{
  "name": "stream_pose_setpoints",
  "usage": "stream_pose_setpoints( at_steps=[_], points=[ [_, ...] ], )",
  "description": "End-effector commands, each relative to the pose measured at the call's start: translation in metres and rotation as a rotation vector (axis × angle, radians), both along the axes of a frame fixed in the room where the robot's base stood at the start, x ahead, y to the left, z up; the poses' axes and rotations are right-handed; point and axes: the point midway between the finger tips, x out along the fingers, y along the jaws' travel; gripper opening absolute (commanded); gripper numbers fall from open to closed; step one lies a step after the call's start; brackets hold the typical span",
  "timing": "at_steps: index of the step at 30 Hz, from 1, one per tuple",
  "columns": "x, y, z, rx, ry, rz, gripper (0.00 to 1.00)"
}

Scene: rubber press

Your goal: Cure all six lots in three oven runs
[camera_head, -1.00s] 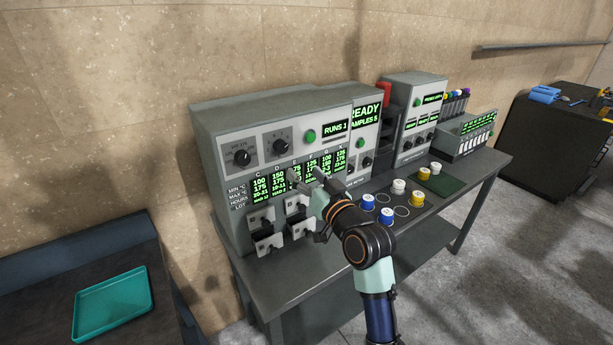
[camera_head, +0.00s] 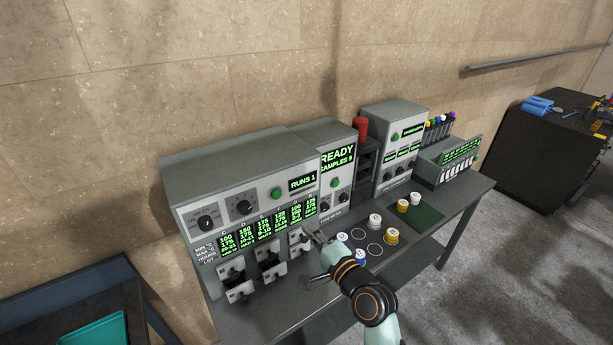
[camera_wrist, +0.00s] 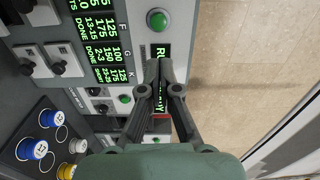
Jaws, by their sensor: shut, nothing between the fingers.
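The grey oven unit (camera_head: 255,172) stands at the left of the bench, with two dials, a green button (camera_head: 276,193) and a display (camera_head: 303,182) reading RUNS 1. Small pale blocks with dark parts (camera_head: 268,253) sit under the columns. My gripper (camera_head: 313,234) is by the oven's lower right end, shut and empty. In the wrist view its fingers (camera_wrist: 163,68) overlap a lit display beside the RUNS display. Contact cannot be told.
A READY display (camera_head: 337,158) is on the adjoining unit. White, blue and yellow spools (camera_head: 391,237) stand on the bench near a green mat (camera_head: 427,215). A red cylinder (camera_head: 360,129) is behind. A teal tray (camera_head: 97,333) lies lower left.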

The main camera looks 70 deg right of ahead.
Motion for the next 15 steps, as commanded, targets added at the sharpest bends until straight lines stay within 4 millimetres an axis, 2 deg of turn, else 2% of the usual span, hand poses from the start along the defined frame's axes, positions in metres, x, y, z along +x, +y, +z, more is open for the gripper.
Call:
stream_pose_setpoints(
  at_steps=[11,15],
  points=[
    [0.002,0.0,-0.002,0.019,-0.013,0.002,0.0],
    [0.013,-0.007,-0.001,0.018,-0.013,0.004,0.0]
  ],
)
